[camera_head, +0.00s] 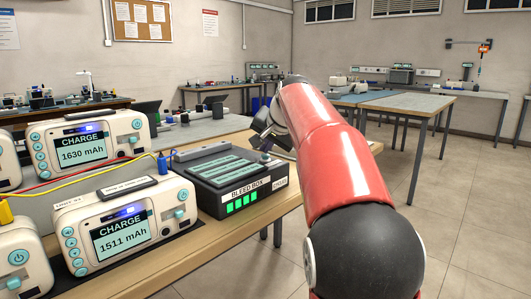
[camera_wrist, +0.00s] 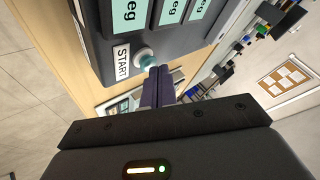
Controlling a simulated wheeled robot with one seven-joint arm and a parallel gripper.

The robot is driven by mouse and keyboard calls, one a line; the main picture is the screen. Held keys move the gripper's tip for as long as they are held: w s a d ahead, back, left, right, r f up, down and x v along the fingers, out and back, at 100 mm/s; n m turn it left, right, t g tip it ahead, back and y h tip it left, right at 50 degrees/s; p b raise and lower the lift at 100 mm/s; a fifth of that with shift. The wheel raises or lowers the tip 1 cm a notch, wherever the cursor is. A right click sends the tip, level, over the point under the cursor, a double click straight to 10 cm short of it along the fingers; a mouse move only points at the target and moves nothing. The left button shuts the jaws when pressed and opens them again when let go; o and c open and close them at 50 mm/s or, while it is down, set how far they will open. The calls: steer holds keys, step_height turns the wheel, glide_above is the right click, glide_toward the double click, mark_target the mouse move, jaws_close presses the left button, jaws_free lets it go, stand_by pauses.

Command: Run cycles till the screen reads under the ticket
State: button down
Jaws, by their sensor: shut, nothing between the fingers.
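The black bleed box (camera_head: 207,201) stands on the bench, with a BLEED BOX label, several lit green bars and teal-topped slots. Its round START button (camera_wrist: 146,58) is beside the START label in the wrist view. My gripper (camera_wrist: 158,72) is shut and empty, its fingertips right at the button's edge; I cannot tell whether they touch it. My gripper (camera_head: 264,138) also shows above the box's right rear corner in the head view. The front charger (camera_head: 130,228) reads CHARGE 1511 mAh. The charger behind it (camera_head: 88,146) reads CHARGE 1630 mAh. I cannot make out a ticket's figure.
Yellow and red cables (camera_head: 95,184) run between the chargers, and a blue plug (camera_head: 162,164) stands by the box. Other chargers are cut off at the left edge. A wooden table (camera_head: 419,103) stands behind at right. The floor on the right is clear.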

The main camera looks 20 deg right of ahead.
mark_target(267, 156)
steer(key=shift+r+p, duration=0.35)
steer(key=shift+r, duration=0.25)
step_height(267, 156, up, 3)
steer(key=p, duration=0.3)
steer(key=shift+r, duration=0.1)
steer(key=shift+r+b, duration=0.4)
steer(key=shift+r, duration=0.5)
steer(key=s+a+f+n+g, duration=0.1)
steer(key=s+a+f+n, duration=0.2)
steer(key=s, duration=0.5)
steer(key=s+a+f+g, duration=0.1)
steer(key=s+a+f, duration=0.25)
steer(key=s, duration=0.45)
steer(key=s+a+f+n, duration=0.2)
steer(key=s+f, duration=0.7)
steer(key=s, duration=0.1)
steer(key=s+a+f+n+g, duration=0.1)
steer(key=s+a+f+n, duration=0.1)
steer(key=s+f, duration=0.7)
steer(key=shift+s+f+n+g, duration=0.3)
steer(key=shift+s+n, duration=0.15)
steer(key=shift+n, duration=0.25)
